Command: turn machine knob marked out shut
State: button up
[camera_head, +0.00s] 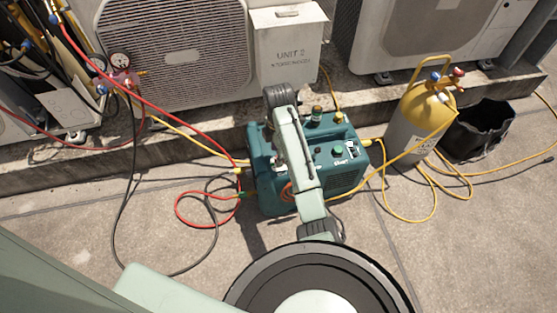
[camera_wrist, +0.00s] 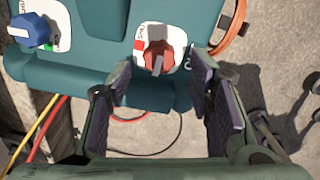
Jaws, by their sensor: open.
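The teal machine (camera_head: 268,193) stands on the paved floor, partly covered by my arm in the head view. In the wrist view the machine body (camera_wrist: 105,62) carries a red knob (camera_wrist: 158,57) on a white plate with a red mark and small lettering. A dark letter like "O" shows at the plate's right edge; the rest is hidden. A blue knob (camera_wrist: 32,32) sits on another plate to the left. My gripper (camera_wrist: 163,82) is open and empty, its fingertips on either side of and just short of the red knob. I cannot tell if they touch it.
Red, yellow and black hoses (camera_head: 180,210) lie left of the machine. A yellow-topped cylinder (camera_head: 420,120) and a black bucket (camera_head: 482,130) stand right. The UNIT 2 condenser (camera_head: 175,50) is behind, on a concrete curb. Floor in front is mostly clear.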

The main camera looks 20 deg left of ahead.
jog(key=shift+f, duration=1.35)
jog(key=shift+c, duration=0.2)
grip_shut()
